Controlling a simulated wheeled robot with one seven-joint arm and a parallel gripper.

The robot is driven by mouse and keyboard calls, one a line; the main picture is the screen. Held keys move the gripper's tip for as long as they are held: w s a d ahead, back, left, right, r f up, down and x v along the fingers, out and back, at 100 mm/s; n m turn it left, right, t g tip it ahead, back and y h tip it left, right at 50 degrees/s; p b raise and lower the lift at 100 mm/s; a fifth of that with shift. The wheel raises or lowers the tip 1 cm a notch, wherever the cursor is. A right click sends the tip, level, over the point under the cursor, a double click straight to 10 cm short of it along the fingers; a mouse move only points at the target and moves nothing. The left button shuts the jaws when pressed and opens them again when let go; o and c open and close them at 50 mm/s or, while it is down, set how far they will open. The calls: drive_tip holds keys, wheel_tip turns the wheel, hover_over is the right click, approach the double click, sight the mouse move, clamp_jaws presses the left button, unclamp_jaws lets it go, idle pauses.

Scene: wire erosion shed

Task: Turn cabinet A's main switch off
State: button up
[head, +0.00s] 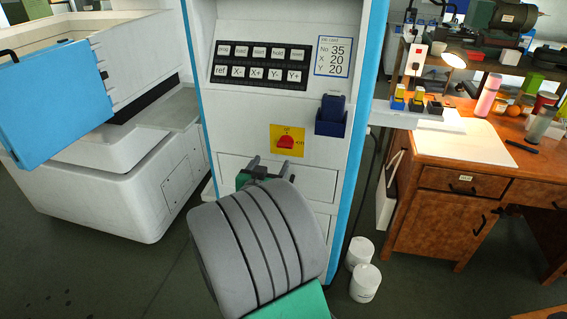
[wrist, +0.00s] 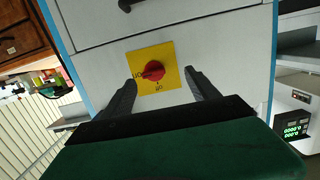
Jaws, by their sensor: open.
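The main switch is a red knob (head: 286,142) on a yellow plate (head: 275,152) on the white cabinet front (head: 240,115). It also shows in the wrist view as a red knob (wrist: 153,71) on its yellow plate (wrist: 171,58), with the lettering upside down. One label seems to read "on" and another "off"; the knob's pointing direction is too small to read surely. No letter naming the cabinet is legible. My gripper (head: 268,166) is open, below and in front of the switch. In the wrist view its fingers (wrist: 160,80) stand either side of the knob, apart from it.
Above the switch are a black button panel (head: 260,65), a numbers card (head: 333,56) and a blue holder (head: 331,122). A drawer front (head: 235,172) lies below. A wooden desk (head: 430,210) stands right; white tubs (head: 364,283) are on the floor.

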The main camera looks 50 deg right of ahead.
sight(284, 146)
drive_tip(key=shift+h, duration=0.8)
drive_tip(key=x, duration=0.3)
drive_tip(key=s+p+x, duration=0.1)
drive_tip(key=x, duration=0.5)
drive_tip(key=shift+s+d+r, duration=0.15)
drive_tip(key=shift+d+r, duration=0.15)
drive_tip(key=shift+r, duration=0.05)
drive_tip(key=c, duration=1.4)
